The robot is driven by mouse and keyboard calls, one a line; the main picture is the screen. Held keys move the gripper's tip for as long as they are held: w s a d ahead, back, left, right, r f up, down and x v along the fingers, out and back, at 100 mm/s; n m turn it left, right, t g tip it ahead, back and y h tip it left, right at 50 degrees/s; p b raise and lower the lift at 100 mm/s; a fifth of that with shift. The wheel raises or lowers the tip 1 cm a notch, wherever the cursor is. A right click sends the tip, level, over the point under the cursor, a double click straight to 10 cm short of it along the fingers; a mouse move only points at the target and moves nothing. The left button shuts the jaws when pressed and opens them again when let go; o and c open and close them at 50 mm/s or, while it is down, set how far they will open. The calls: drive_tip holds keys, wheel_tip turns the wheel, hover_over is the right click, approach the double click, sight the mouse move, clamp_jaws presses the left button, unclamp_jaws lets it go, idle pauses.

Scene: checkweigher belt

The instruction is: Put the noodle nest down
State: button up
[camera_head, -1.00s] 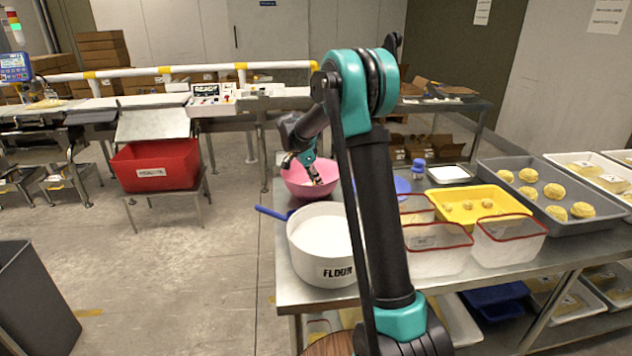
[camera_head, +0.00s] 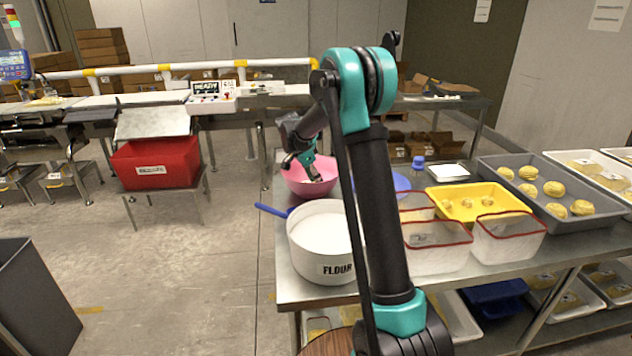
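My gripper (camera_head: 312,176) points down into the pink bowl (camera_head: 296,184) on the metal table. Its fingertips are at the bowl and too small to tell open from shut. I cannot see a noodle nest in the gripper or inside the bowl. Several yellow noodle nests (camera_head: 554,189) lie apart from each other in the grey tray (camera_head: 505,185) at the right. Smaller pale pieces sit in the yellow tray (camera_head: 438,205).
A white flour tub (camera_head: 309,263) stands in front of the pink bowl, with a blue handle (camera_head: 271,211) beside it. Clear red-rimmed bins (camera_head: 437,254) stand to the right. A red bin (camera_head: 152,168) is on a stand at the left, before the conveyor (camera_head: 100,101).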

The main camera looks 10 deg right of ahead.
drive_tip(key=shift+r, duration=0.55)
drive_tip(key=v, duration=1.2)
drive_tip(key=shift+s, duration=0.1)
